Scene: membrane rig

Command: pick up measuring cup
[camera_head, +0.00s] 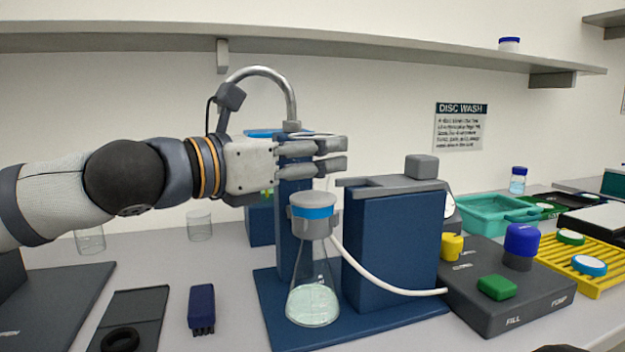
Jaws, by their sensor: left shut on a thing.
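My left gripper (342,155) reaches in from the left, its fingers one above the other, level with the top of the blue rig. Two clear empty cups, one at the far left (90,239) and one nearer the rig (199,226), stand on the bench, apart from the gripper. I cannot tell whether either is the measuring cup. Below the gripper, a flask (313,300) with pale liquid carries a grey funnel with a blue band (313,212).
The blue rig (395,250) stands right of the flask, with a white hose to the dark pump box (510,300). A curved metal pipe (270,72) rises behind my gripper. A teal tray (475,213) and yellow rack (600,262) lie right. A shelf (400,50) runs above.

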